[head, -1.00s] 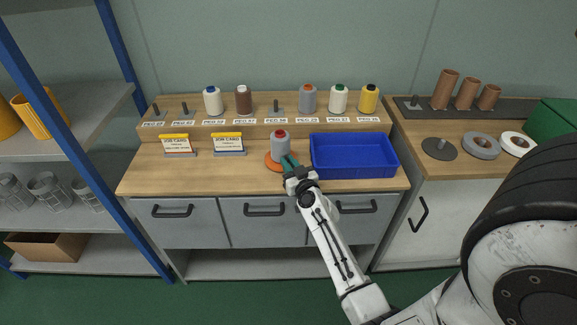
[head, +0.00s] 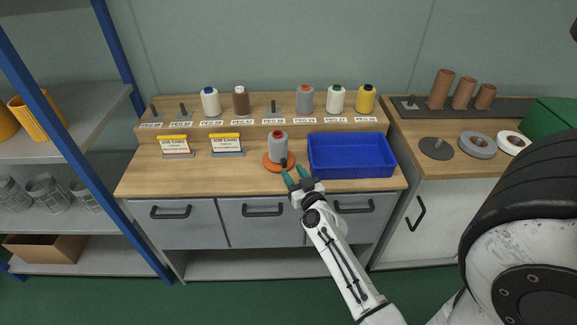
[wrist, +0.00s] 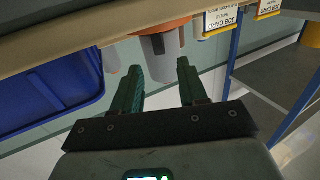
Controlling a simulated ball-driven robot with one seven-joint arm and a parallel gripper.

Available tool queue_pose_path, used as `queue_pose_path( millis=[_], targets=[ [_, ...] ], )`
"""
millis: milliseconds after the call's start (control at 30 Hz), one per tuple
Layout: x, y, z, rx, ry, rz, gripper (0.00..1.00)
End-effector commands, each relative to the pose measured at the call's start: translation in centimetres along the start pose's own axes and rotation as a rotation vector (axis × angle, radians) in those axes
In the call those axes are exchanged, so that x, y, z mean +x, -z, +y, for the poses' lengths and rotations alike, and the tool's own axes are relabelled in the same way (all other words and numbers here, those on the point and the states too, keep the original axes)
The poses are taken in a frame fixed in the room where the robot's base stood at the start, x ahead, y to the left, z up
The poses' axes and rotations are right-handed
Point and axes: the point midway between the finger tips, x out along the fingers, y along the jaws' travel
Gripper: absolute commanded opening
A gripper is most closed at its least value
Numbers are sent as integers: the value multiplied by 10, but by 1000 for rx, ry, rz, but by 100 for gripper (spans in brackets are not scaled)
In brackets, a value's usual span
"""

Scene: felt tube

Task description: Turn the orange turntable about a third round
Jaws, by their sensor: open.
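The orange turntable (head: 266,165) lies on the bench top, left of the blue tray. A grey spool with a red top (head: 278,147) stands upright on it. A small dark peg (head: 284,163) stands at the turntable's right front edge. My gripper (head: 295,174) is open and empty, just in front and to the right of the turntable, its green fingers apart. In the wrist view, which is upside down, the turntable (wrist: 160,27) and the spool (wrist: 159,64) show beyond my open fingers (wrist: 157,66). Any contact with the turntable cannot be told.
The blue tray (head: 394,162) stands close on the right. Two job card holders (head: 174,146) (head: 227,145) stand on the left. Several spools and labelled pegs line the raised shelf (head: 220,129) behind. Bare bench top (head: 150,175) is free at the left front.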

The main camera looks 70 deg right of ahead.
Motion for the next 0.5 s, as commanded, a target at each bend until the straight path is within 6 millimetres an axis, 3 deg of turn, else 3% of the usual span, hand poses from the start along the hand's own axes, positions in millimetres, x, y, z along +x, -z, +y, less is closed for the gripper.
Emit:
queue_pose_path(
  millis=[200, 500],
  targets=[
    [-38, -1, -1, -1, 2, -2, 43],
    [-58, 0, -1, 0, 1, 1, 43]
  ],
)
